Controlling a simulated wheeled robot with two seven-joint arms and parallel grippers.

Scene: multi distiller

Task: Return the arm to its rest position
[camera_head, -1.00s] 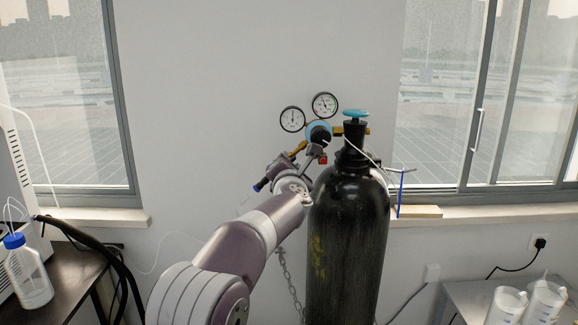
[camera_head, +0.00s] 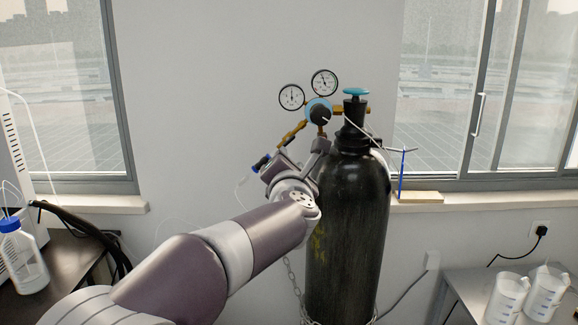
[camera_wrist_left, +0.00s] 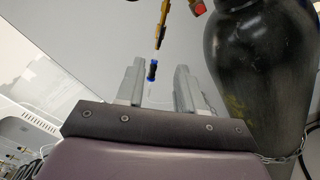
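A black gas cylinder (camera_head: 345,220) stands upright with a light-blue top knob (camera_head: 356,92). A brass regulator with two round gauges (camera_head: 291,96) and a blue-and-black knob (camera_head: 320,113) is fitted at its top left. My left gripper (camera_head: 298,158) is just left of the cylinder, below the regulator. In the left wrist view, the fingers of my left gripper (camera_wrist_left: 160,75) are apart with nothing between them that they touch. The regulator's blue-and-black hose end (camera_wrist_left: 152,70) shows in the gap, apparently beyond the fingertips. My right gripper is not in view.
A dark table (camera_head: 66,262) with a blue-capped bottle (camera_head: 24,262) is at left. A metal table (camera_head: 470,285) with two white jugs (camera_head: 507,298) is at right. A wall and windows stand behind. A chain (camera_head: 290,275) hangs beside the cylinder.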

